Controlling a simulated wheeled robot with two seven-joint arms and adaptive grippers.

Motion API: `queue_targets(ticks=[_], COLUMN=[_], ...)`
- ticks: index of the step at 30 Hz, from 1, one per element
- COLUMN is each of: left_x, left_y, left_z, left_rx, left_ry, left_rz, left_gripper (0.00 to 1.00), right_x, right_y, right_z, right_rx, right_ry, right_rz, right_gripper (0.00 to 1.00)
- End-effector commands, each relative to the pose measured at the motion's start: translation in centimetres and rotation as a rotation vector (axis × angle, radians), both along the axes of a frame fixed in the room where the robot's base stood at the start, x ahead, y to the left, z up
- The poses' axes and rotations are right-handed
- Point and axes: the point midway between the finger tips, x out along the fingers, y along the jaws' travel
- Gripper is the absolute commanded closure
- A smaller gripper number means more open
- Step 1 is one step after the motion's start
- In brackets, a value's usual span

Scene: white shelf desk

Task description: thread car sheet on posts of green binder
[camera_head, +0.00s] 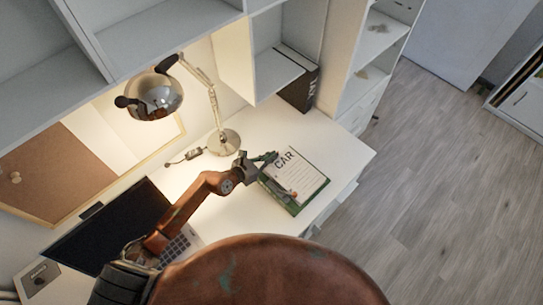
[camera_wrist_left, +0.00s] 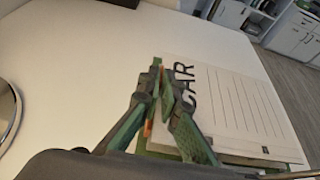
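The car sheet (camera_head: 303,178) is a white page with "CAR" in large letters and ruled lines. It lies over the green binder (camera_head: 292,209), whose green edge shows along the left and bottom. In the left wrist view the sheet (camera_wrist_left: 235,105) fills the right side. My left gripper (camera_head: 272,157) is at the sheet's upper left edge. In the wrist view its fingertips (camera_wrist_left: 163,75) are close together and appear shut on that edge. A small orange part (camera_wrist_left: 148,128) shows between the fingers. The binder's posts cannot be made out. My right gripper is not in view.
A chrome desk lamp (camera_head: 155,97) stands behind, its base (camera_head: 224,142) left of the sheet. A black binder (camera_head: 300,90) stands at the back right. The desk right of the sheet is clear.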

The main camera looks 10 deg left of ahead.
Motion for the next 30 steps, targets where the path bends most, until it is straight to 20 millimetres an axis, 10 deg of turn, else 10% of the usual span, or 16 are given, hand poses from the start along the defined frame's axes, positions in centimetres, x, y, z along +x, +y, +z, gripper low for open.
queue_targets(ticks=[30], left_x=[0.0], left_y=[0.0], left_z=[-1.2], left_rx=[0.000], left_ry=[0.000], left_rz=[0.000], left_gripper=[1.00], right_x=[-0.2], right_y=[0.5], right_z=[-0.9], right_rx=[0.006], right_ry=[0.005], right_rz=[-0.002], right_gripper=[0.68])
